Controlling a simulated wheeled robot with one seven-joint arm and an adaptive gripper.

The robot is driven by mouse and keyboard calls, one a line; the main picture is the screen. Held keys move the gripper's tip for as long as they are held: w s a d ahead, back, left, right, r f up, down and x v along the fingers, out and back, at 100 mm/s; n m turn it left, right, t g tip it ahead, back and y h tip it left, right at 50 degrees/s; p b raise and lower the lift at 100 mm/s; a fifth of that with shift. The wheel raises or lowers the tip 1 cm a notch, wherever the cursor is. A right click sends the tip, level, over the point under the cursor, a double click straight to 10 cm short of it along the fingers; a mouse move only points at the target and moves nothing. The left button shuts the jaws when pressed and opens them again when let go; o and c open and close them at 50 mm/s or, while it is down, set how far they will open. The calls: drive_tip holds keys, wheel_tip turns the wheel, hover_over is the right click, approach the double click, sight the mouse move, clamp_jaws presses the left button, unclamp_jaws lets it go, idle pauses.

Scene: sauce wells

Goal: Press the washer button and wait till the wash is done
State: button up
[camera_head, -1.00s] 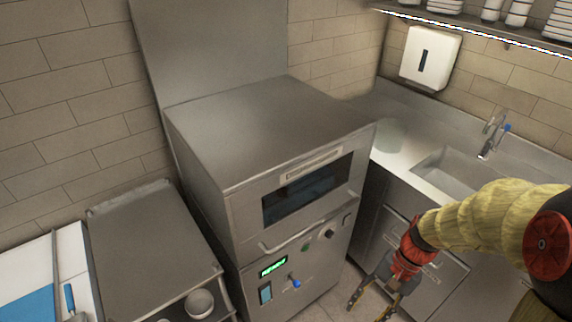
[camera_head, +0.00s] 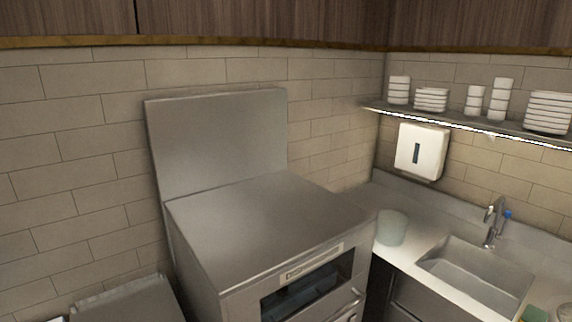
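The washer (camera_head: 275,226) is a steel box-shaped machine in the middle of the head view, with a tall steel panel (camera_head: 218,135) behind it. Its front window (camera_head: 305,291) shows at the bottom edge of the picture and looks dark. The lower front with the green display, the buttons and the blue knob is out of the frame now. My gripper and arm are out of view.
A sink (camera_head: 475,278) with a tap (camera_head: 493,220) is at the right, with a pale round container (camera_head: 390,227) on the counter. A shelf (camera_head: 470,124) holds stacked white dishes above a white dispenser (camera_head: 421,151). A steel surface (camera_head: 128,300) is at lower left.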

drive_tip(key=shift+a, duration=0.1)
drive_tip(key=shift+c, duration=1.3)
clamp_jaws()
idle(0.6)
